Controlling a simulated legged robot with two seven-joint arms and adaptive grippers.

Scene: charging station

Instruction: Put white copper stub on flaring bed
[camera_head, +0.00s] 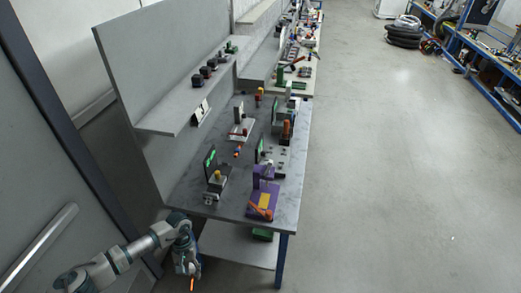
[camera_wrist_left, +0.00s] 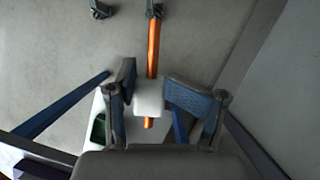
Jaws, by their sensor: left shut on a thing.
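My left gripper (camera_wrist_left: 148,97) is shut on the white block of the copper stub (camera_wrist_left: 149,97) in the left wrist view. The orange copper rod (camera_wrist_left: 153,48) runs through the white block and sticks out at both ends. In the head view my left gripper (camera_head: 190,268) hangs low beside the near left end of the table, with the orange rod tip (camera_head: 192,284) below it. A purple fixture with a yellow block (camera_head: 263,202) stands at the table's near right corner; I cannot tell which fixture is the flaring bed. My right gripper is not seen.
The grey table (camera_head: 230,208) carries several fixtures, including a dark one with a green display (camera_head: 214,184) at the near left. A shelf (camera_head: 165,118) with dark knobs rises along its left side. Open floor (camera_head: 400,180) lies to the right.

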